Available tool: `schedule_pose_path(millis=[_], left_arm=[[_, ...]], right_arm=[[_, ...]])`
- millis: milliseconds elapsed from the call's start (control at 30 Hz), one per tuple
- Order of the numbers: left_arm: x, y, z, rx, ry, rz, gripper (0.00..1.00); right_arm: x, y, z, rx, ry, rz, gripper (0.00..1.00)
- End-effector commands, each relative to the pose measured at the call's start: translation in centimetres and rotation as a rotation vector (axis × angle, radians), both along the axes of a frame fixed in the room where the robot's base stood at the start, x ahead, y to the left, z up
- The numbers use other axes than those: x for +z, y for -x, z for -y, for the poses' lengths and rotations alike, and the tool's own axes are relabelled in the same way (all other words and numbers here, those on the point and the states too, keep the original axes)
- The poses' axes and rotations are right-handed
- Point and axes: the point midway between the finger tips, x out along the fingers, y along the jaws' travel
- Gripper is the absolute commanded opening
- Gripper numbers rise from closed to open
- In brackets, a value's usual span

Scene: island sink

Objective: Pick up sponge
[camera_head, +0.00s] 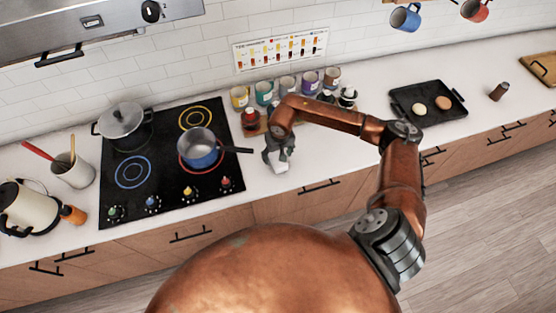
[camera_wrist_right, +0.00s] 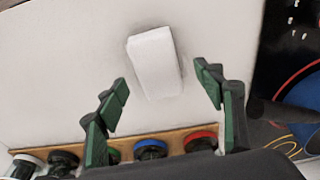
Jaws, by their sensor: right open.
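The sponge (camera_wrist_right: 155,62) is a white block lying on the pale counter. In the head view the sponge (camera_head: 281,168) shows just below my right gripper (camera_head: 280,153), right of the cooktop, partly hidden by the gripper. In the right wrist view my right gripper (camera_wrist_right: 166,90) has its two dark green fingers spread wide, with the sponge ahead of and between the fingertips. The fingers do not touch it. My left gripper is not in view.
The black cooktop (camera_head: 122,200) with a blue pot (camera_head: 200,155) and its handle lies close left of the gripper. A wooden rack (camera_wrist_right: 175,140) of several lidded jars stands behind. A black tray (camera_head: 450,106) is farther right. The counter between is mostly clear.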

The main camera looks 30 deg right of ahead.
Motion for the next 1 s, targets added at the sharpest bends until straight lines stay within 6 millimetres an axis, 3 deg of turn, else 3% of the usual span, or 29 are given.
schedule_pose_path(millis=[100,267,567,1000], left_arm=[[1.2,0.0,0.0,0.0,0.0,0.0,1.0],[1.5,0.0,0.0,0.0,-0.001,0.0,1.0],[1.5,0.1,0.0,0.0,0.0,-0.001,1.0],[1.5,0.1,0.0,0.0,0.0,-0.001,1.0]], right_arm=[[-1.6,-0.1,0.4,-0.003,-0.003,-0.005,0.62],[-3.5,-0.5,0.4,-0.002,-0.003,-0.002,0.62],[-4.0,-0.6,0.4,-0.001,-0.003,0.001,0.62],[-3.9,-0.6,0.5,-0.001,-0.003,0.001,0.31]])
